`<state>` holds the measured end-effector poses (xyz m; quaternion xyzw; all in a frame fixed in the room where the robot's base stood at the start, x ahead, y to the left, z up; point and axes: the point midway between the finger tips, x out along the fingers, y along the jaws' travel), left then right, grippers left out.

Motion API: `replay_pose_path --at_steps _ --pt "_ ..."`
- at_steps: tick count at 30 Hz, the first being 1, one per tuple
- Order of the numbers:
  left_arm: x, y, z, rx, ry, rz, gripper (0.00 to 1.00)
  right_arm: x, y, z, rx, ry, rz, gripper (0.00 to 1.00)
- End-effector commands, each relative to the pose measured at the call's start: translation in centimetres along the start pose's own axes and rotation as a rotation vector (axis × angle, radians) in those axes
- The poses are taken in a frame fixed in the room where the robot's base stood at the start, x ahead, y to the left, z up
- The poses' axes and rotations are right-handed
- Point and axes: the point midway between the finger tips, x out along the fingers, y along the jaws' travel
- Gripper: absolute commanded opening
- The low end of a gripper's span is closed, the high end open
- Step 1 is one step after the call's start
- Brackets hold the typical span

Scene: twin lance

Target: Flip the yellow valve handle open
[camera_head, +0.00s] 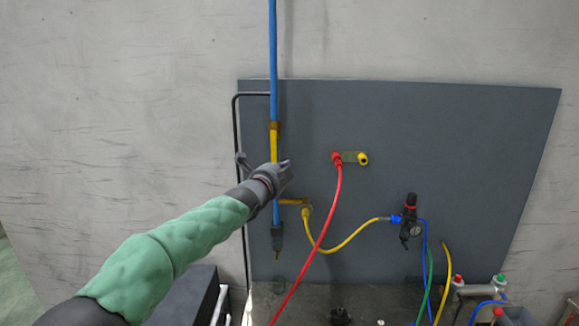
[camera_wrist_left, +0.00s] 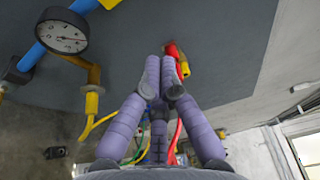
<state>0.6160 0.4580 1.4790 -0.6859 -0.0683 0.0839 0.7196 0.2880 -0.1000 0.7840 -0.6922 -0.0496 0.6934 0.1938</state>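The yellow valve handle (camera_head: 274,146) lies upright along the blue vertical pipe (camera_head: 273,60), just below a brass-coloured fitting (camera_head: 274,125). My left gripper (camera_head: 287,169) is in front of the panel, just right of the pipe and slightly below the handle. It hides part of the pipe, and I cannot tell whether it touches anything. In the left wrist view its fingertips (camera_wrist_left: 161,58) are close together with nothing seen between them. The handle cannot be made out in the wrist view. My right gripper is in neither view.
A red coupling (camera_head: 337,158) with a red hose and a yellow fitting (camera_head: 363,158) sit right of the gripper. A yellow hose (camera_head: 345,243) runs to a regulator (camera_head: 410,215). A round gauge (camera_wrist_left: 62,32) shows at left in the wrist view. The upper panel (camera_head: 430,120) is clear.

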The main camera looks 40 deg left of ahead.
Motion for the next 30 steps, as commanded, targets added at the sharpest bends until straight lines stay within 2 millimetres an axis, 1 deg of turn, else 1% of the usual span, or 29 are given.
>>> replay_pose_path --at_steps 1,3,9,30 --pt "-0.7 0.0 0.1 0.000 -0.002 -0.001 0.00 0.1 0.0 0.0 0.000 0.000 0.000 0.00" --pt "-1.4 0.0 0.1 0.000 -0.001 0.000 0.00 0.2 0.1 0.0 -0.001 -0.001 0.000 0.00" --pt "-2.4 0.1 0.0 0.000 0.000 0.001 0.00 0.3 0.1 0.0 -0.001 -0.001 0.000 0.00" --pt "-2.5 0.0 0.0 0.000 -0.001 0.000 0.00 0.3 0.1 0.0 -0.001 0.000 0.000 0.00"
